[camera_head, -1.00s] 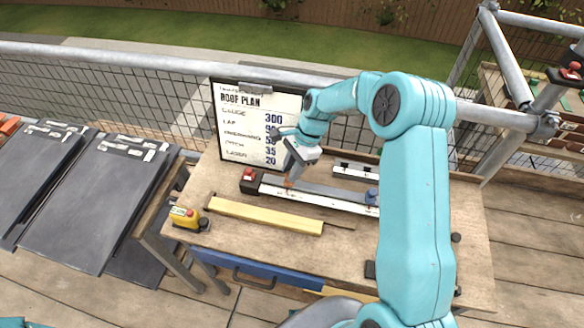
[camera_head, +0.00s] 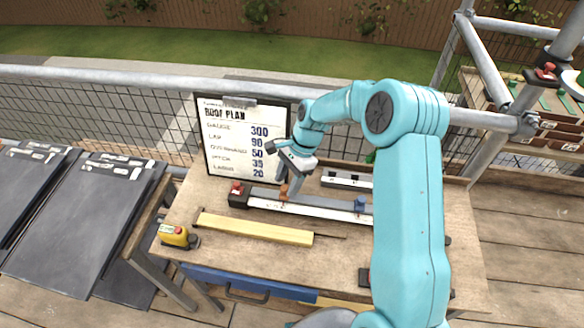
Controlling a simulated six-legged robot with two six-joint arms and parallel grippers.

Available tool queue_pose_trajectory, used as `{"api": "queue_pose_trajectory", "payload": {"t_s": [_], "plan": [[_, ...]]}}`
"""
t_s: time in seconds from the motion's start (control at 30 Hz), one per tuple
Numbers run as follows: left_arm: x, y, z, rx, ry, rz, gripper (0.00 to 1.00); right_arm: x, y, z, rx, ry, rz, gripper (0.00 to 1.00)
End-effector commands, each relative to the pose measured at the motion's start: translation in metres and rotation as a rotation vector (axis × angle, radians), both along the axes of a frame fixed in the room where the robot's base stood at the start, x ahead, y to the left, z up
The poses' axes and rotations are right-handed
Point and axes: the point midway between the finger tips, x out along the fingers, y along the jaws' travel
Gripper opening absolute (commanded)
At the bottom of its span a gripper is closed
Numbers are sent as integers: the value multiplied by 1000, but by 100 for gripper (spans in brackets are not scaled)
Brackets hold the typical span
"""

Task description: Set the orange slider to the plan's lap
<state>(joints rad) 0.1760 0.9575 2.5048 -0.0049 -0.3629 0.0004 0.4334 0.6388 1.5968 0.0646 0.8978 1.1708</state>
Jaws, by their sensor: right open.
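The plan board (camera_head: 228,166) stands at the back of the bench and reads lap 90, below gauge 300. A long dark and white rail (camera_head: 325,210) lies on the bench in front of it. The small orange slider (camera_head: 284,193) sits on the rail's left part. A blue slider (camera_head: 360,204) sits farther right on it. My right gripper (camera_head: 290,188) points down at the orange slider, its jaws open. The fingertips are small and partly overlap the slider, so contact cannot be told. My left gripper is not in view.
A red-topped block (camera_head: 237,190) is at the rail's left end. A yellow wooden strip (camera_head: 255,228) and a yellow tape measure (camera_head: 174,235) lie in front. A short rail (camera_head: 345,180) lies behind. My right arm hides the bench's right side.

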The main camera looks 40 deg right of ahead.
Motion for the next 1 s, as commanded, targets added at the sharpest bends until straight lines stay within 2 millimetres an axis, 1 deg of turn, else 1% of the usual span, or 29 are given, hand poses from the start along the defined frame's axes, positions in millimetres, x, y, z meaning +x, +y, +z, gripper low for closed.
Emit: {"api": "queue_pose_trajectory", "payload": {"t_s": [0.07,0.17,0.4,0.5,0.6,0.7,0.8,1.0], "plan": [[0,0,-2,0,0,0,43,1,-4,9,-2,-4,-2,52],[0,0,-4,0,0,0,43,0,-13,28,-4,-7,-3,52],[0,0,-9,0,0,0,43,-2,-38,88,-4,-7,-3,52],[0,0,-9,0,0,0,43,-3,-47,111,-3,-6,-3,52],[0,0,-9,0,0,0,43,-4,-54,128,-2,-5,-2,52],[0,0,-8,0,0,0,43,-5,-59,139,-1,-3,-2,52],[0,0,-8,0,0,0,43,-5,-61,146,-1,-3,-1,52],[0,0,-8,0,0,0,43,-5,-62,148,0,-2,-1,52]]}}
